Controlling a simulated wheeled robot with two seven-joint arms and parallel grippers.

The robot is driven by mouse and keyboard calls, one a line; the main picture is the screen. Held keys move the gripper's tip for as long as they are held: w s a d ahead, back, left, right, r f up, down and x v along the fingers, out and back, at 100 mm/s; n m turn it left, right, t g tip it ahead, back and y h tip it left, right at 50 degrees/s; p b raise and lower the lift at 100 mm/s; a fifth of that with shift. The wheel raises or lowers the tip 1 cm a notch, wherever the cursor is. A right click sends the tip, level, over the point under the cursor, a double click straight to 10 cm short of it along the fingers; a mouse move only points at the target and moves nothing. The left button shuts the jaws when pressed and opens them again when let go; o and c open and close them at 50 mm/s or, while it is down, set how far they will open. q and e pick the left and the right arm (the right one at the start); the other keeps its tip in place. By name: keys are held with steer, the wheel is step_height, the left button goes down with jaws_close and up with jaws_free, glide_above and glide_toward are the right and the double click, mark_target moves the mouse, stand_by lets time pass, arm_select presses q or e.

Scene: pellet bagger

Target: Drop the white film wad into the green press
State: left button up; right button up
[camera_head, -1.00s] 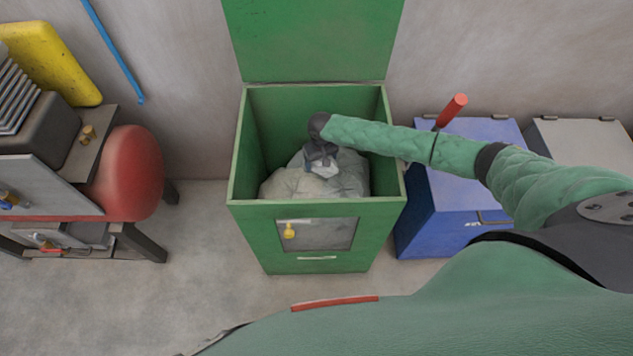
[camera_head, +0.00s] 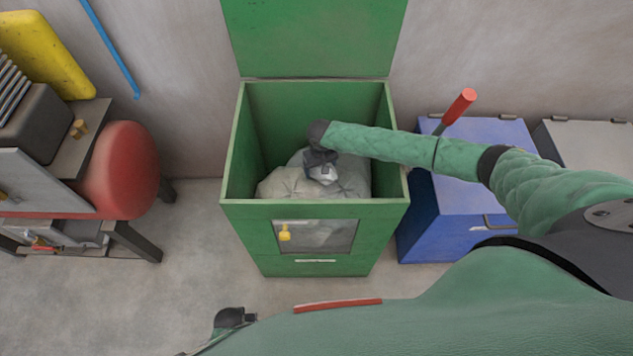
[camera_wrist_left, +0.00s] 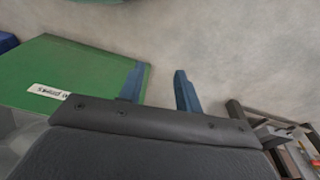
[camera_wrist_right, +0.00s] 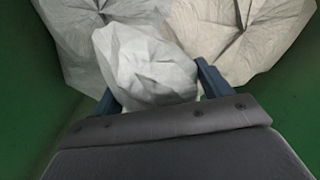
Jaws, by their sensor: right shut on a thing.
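The green press (camera_head: 315,208) stands in the middle of the head view with its lid (camera_head: 314,38) raised. Pale crumpled bags (camera_head: 290,184) lie inside it. My right gripper (camera_head: 321,172) reaches down into the open press. It is shut on the white film wad (camera_wrist_right: 145,68), which shows between its blue fingers in the right wrist view and sits just over or against the bags; I cannot tell if they touch. My left gripper (camera_wrist_left: 160,90) has its fingers apart and empty, over bare floor beside the press (camera_wrist_left: 65,75) in the left wrist view.
A blue bin (camera_head: 450,205) with a red-handled lever (camera_head: 459,108) stands right of the press, and a grey bin (camera_head: 585,145) beyond it. The floor between is clear.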

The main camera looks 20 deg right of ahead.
arm_select(q)
steer(key=shift+d+r, duration=0.15)
steer(key=shift+r, duration=0.25)
arm_select(e)
steer(key=shift+f, duration=0.15)
steer(key=o, duration=1)
